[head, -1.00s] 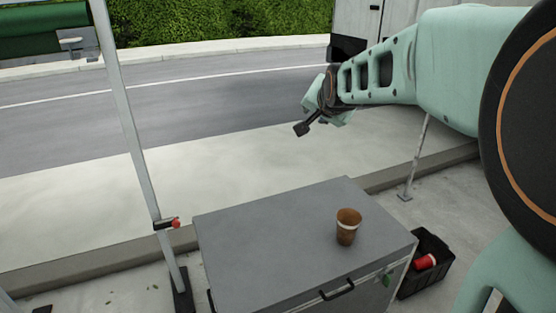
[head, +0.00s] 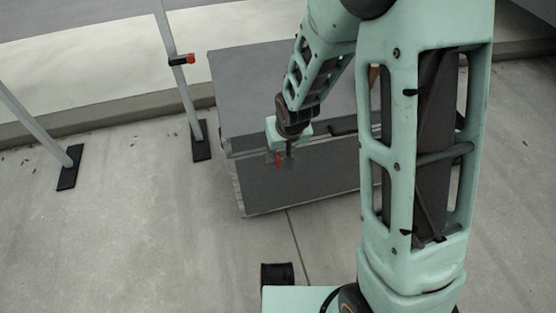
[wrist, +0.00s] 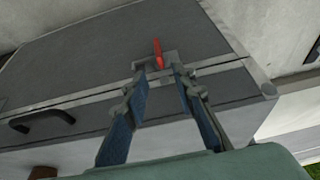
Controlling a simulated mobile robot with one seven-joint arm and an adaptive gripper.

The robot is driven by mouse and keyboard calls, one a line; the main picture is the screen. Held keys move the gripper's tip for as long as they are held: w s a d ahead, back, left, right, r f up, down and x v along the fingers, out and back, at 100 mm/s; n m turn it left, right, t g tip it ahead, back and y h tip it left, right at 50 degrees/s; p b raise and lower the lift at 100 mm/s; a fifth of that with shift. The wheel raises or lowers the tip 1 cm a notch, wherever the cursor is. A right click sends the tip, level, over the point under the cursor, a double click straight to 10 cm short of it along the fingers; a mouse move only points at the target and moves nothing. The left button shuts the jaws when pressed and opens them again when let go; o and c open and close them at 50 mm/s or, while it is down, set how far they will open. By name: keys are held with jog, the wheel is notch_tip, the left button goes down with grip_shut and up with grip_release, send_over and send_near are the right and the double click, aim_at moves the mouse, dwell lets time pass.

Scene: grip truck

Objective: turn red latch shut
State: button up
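The red latch (head: 278,158) is on the front of the grey case (head: 232,78), near the lid seam. In the wrist view the red latch (wrist: 158,54) is a thin bar standing across the seam on a small metal plate. My gripper (head: 289,153) is in front of the case, right by the latch. In the wrist view my gripper (wrist: 160,72) is open, its two fingers apart, with the latch just beyond and between the tips. I cannot tell whether either finger touches it.
A black handle (wrist: 42,120) is on the case front. A brown cup (head: 373,76) is mostly hidden behind my arm. Metal poles with black feet stand left; one carries a red-ended clamp (head: 184,60). The concrete floor before the case is mostly clear.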

aim_at(278, 157)
jog(key=b+x, duration=0.2)
jog(key=x, duration=0.7)
jog(key=shift+w+b, duration=0.1)
jog(key=shift+b, duration=0.3)
jog(key=shift+c, duration=0.5)
grip_shut()
